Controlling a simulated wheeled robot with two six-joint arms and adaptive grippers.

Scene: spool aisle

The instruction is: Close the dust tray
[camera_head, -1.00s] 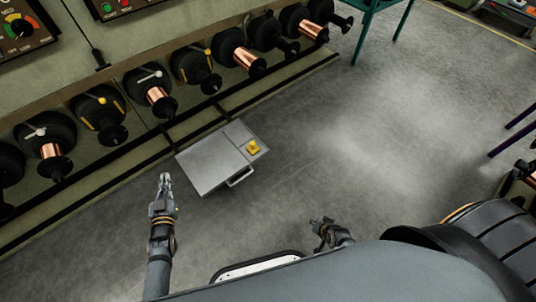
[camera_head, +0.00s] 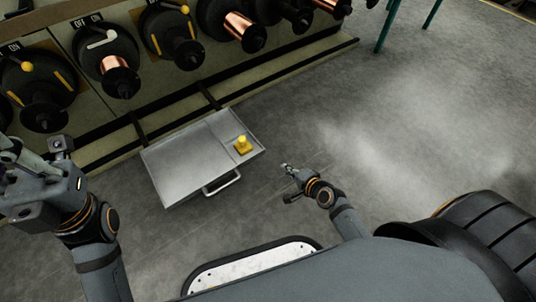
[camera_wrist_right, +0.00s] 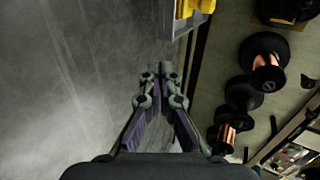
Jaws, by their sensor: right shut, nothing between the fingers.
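The dust tray (camera_head: 190,163) is a flat grey metal tray on the floor side of the machine, pulled out from under its base. Its bar handle (camera_head: 222,183) is on the front side. A yellow object (camera_head: 242,146) sits at its right end. My right gripper (camera_head: 286,167) is shut and empty, to the right of the tray and handle, apart from them. In the right wrist view the shut fingers (camera_wrist_right: 160,72) point toward the tray's edge (camera_wrist_right: 177,24). My left gripper (camera_head: 12,160) is at the left edge, partly cut off; its jaws are unclear.
A row of black spool holders, some with copper wire (camera_head: 117,76), runs along the machine above the tray. Teal legs (camera_head: 385,28) stand at the upper right. The grey floor to the right of the tray is clear.

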